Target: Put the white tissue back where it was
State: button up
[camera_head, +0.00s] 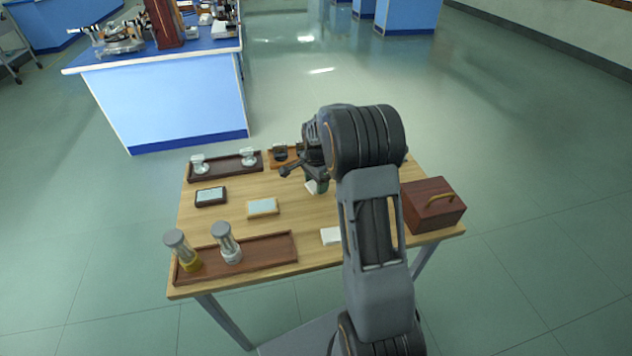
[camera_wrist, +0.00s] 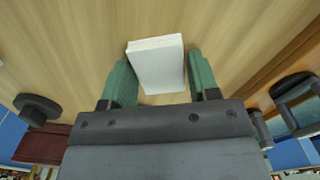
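A white block, the white tissue (camera_wrist: 158,64), sits between the two green fingers of my gripper (camera_wrist: 162,78) in the wrist view. The fingers lie close against its left and right sides, and it is slightly tilted between them. My gripper also shows in the head view (camera_head: 318,187), over the middle back of the wooden table, with a bit of white beside a green fingertip. My arm hides much of it there. Whether the tissue touches the table is hard to tell.
A second white block (camera_head: 331,236) lies near the table's front edge. A brown tray (camera_head: 270,251) holds two jars at front left. A dark tray (camera_head: 224,170) with glass pieces is at the back. A wooden box (camera_head: 432,205) stands right.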

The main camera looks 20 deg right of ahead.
jog(key=o, duration=0.3)
jog(key=shift+r, duration=0.1)
notch_tip(320, 180, up, 12)
jog(key=p, duration=0.1)
jog(key=s+a+r+n+t, duration=0.1)
jog(key=s+a+n, duration=0.4)
jog(key=s+n, duration=0.3)
jog(key=s+a+r+n+t, duration=0.1)
jog(key=s+a+n, duration=0.5)
jog(key=s, duration=0.7)
jog(key=shift+s+n+t, duration=0.4)
jog(key=shift+n+t, duration=0.1)
jog(key=shift+n, duration=0.4)
jog(key=shift+r, duration=0.15)
